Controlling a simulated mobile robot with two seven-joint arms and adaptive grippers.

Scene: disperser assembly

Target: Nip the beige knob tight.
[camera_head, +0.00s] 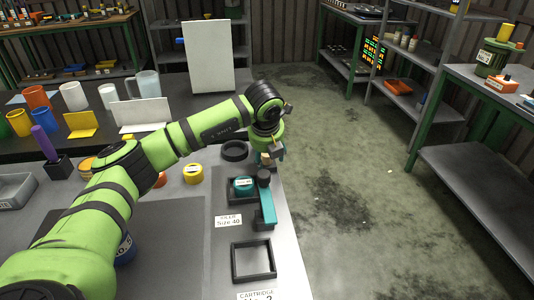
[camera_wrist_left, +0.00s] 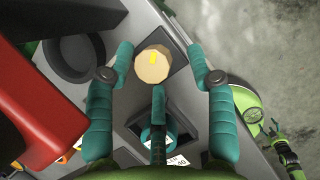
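Gaps show between the knob and both fingers. In the head view my left gripper (camera_head: 268,158) is at the table's right edge, small and partly hidden by my wrist; I cannot make out the knob there. A green and dark part (camera_wrist_left: 287,155) at the lower right of the wrist view may be my right arm; its fingers are unclear.
A teal disc (camera_head: 242,184) sits in a dark holder near a teal bar (camera_head: 267,207). An empty square black frame (camera_head: 236,262) lies nearer. A dark ring (camera_head: 234,151) and a yellow roll (camera_head: 193,174) are left of the gripper. Floor (camera_head: 340,190) is open to the right.

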